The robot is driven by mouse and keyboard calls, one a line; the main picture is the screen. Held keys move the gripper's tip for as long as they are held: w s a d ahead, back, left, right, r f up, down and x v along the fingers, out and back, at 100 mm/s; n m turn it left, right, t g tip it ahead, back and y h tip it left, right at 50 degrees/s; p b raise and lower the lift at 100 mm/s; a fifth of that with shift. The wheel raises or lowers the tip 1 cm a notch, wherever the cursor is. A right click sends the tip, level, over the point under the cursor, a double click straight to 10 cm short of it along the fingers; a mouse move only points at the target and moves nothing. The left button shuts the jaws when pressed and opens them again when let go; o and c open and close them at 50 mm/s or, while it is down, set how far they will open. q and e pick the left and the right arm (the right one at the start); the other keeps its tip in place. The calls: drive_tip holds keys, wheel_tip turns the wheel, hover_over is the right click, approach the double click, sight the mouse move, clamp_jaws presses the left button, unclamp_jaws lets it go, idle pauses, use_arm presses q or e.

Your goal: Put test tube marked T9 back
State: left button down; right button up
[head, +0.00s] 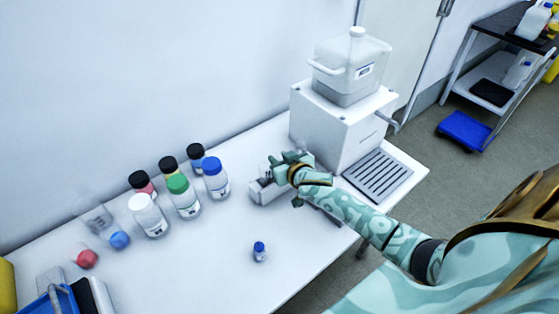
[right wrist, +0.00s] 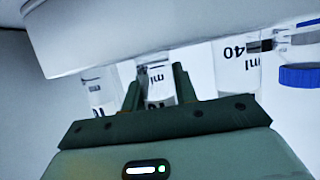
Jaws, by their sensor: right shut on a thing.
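My right gripper (head: 282,166) reaches over the bench to a small white rack (head: 258,191). In the right wrist view the right gripper (right wrist: 160,78) has its two fingers on either side of a clear tube (right wrist: 159,92) with "ml" markings, shut on it. A white bar of the rack (right wrist: 110,38) runs just beyond the fingertips. A larger clear tube marked 40 (right wrist: 236,62) stands to the right, and another clear tube (right wrist: 98,95) to the left. I cannot read a T9 mark on any tube. My left gripper is not in view.
Several capped bottles, such as a blue-capped one (head: 215,183), stand left of the rack. A small blue-capped vial (head: 260,252) stands in front. A white dispenser (head: 338,125) with a drip grille (head: 378,175) is behind right. The bench's front middle is mostly clear.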

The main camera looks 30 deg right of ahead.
drive_tip(key=shift+s, duration=0.1)
drive_tip(key=shift+f, duration=0.1)
drive_tip(key=o, duration=0.9)
drive_tip(key=shift+o, duration=0.2)
drive_tip(key=shift+r, duration=0.2)
drive_tip(key=p+v, duration=0.3)
drive_tip(key=v, duration=0.9)
drive_tip(key=shift+p, duration=0.4)
